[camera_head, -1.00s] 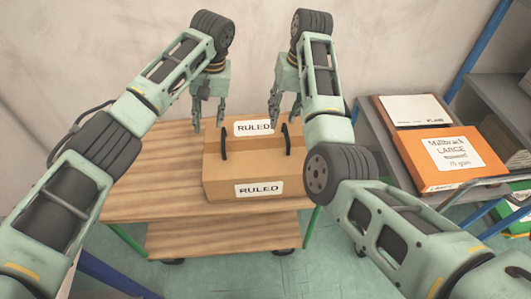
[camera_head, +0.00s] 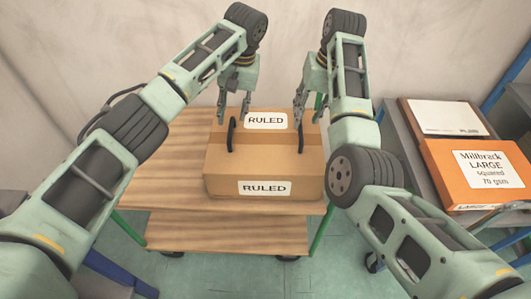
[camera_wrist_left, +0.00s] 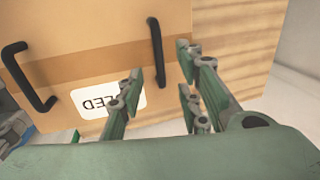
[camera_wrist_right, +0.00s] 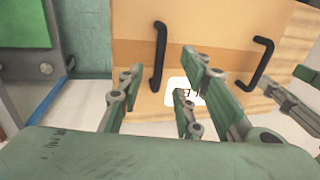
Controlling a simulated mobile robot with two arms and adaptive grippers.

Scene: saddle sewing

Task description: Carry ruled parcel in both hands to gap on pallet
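The ruled parcel (camera_head: 225,172), a brown carton with white RULED labels and two black handles, sits on a wooden-topped cart (camera_head: 160,165). My left gripper (camera_head: 234,112) hangs above the parcel's left handle (camera_head: 232,134). In the left wrist view this handle (camera_wrist_left: 156,50) shows between the spread, empty fingers. My right gripper (camera_head: 300,112) hangs above the right handle (camera_head: 301,133), close to it. In the right wrist view this handle (camera_wrist_right: 158,60) lies between the open fingers. Neither gripper clearly touches a handle. I see no pallet in these views.
On the right a grey shelf unit (camera_head: 399,140) holds an orange Millbrack box (camera_head: 447,160) and a brown box with a white label (camera_head: 440,117). A pale wall (camera_head: 120,50) stands behind the cart. The cart top left of the parcel is clear.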

